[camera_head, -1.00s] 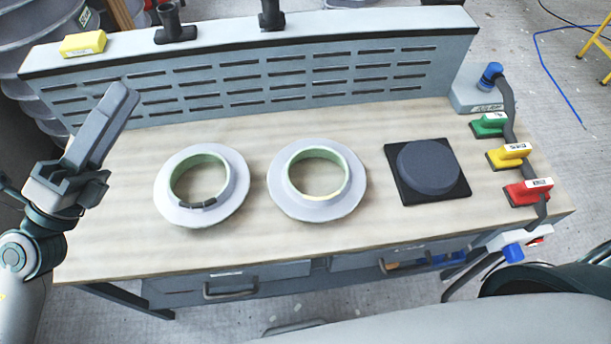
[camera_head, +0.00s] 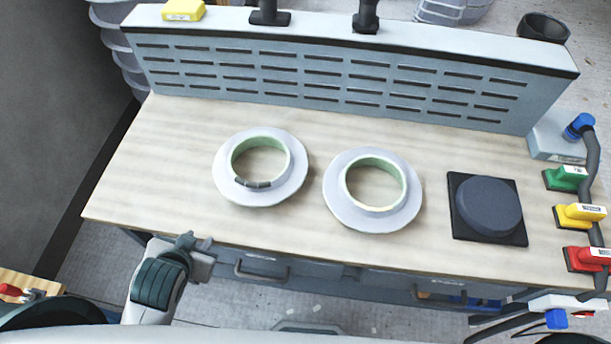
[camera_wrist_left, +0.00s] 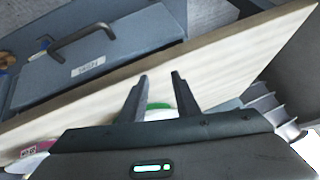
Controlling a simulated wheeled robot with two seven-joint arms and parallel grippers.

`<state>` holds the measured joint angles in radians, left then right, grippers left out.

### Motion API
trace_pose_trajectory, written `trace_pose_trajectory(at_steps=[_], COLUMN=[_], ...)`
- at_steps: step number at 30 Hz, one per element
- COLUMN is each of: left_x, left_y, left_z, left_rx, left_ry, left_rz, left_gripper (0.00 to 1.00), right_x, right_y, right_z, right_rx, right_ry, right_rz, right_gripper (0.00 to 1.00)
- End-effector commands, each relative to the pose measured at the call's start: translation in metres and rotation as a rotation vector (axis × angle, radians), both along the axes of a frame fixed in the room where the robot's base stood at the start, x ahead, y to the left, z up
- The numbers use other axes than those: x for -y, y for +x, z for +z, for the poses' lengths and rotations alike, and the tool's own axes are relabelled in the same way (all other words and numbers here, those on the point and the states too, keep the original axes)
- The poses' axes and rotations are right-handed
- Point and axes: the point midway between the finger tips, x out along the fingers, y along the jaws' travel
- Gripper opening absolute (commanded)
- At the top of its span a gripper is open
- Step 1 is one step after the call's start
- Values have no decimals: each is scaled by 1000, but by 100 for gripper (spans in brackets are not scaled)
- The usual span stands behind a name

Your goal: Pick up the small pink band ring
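I cannot make out a small pink band ring in the head view. Two pale lilac-white flanged rings with green inner walls lie on the bench, a left ring (camera_head: 228,187) and a right ring (camera_head: 337,205). The left one has dark pieces on its near inner rim. My left gripper (camera_head: 203,250) is at the bench's front edge, below the left ring and apart from it; its fingers are hard to see there. In the left wrist view its two fingers (camera_wrist_left: 160,80) stand apart, with a green and white part behind them. My right gripper is out of view.
The wooden bench (camera_head: 140,170) is clear at left. A dark round pad on a black square (camera_head: 487,207) lies right of the rings. Green (camera_head: 565,178), yellow (camera_head: 578,215) and red (camera_head: 585,258) blocks line the right edge. A slotted panel (camera_head: 330,75) stands behind.

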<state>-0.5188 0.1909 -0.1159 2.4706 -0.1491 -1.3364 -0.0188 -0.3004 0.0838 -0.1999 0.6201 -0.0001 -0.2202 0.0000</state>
Motion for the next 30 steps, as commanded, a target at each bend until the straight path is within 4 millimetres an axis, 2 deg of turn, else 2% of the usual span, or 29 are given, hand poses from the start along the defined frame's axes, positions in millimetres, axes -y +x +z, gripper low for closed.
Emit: trace_pose_trajectory(at_steps=[3, 6, 9, 20, 23, 26, 30], left_x=[18, 33, 44, 51, 51, 51, 50], left_y=[-32, -57, -72, -70, -70, -72, -84], left_z=[-27, -51, -80, -170, -205, -250, -328], left_rx=[-130, -233, -309, -365, -375, -390, -415], left_ry=[-71, -124, -158, -170, -168, -166, -162], left_rz=[18, 28, 33, 34, 33, 31, 30], left_gripper=[29, 29, 29, 29, 29, 29, 29], right_x=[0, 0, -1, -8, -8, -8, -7], right_y=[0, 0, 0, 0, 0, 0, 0], right_z=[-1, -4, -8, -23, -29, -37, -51], right_rx=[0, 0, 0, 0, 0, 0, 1], right_ry=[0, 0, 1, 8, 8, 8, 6], right_rz=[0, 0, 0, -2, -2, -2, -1], right_gripper=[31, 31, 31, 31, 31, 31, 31])
